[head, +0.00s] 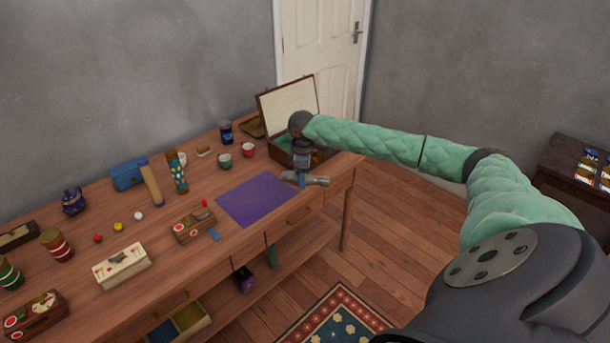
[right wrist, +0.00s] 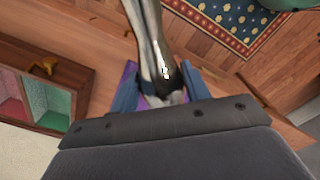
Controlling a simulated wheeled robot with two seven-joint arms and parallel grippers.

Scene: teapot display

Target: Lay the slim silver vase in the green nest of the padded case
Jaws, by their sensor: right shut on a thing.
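The slim silver vase (head: 318,181) lies sideways in my right gripper (head: 302,178), above the table's right end. In the right wrist view, the vase (right wrist: 150,35) stretches away between the two fingers of the right gripper (right wrist: 158,90), which is shut on it. The padded case (head: 291,101) stands open behind the gripper, lid raised. My arm and gripper hide part of its inside; some green lining shows. The wrist view shows the case (right wrist: 75,100) at left with a green nest (right wrist: 48,100) and a pinkish-red one. My left gripper is not in view.
A purple mat (head: 254,199) lies left of the gripper, bare. A red cup (head: 248,150), a green cup (head: 225,161) and a dark blue jar (head: 226,132) stand left of the case. Several boxes and canisters fill the table's left. A drawer (head: 180,325) below is open.

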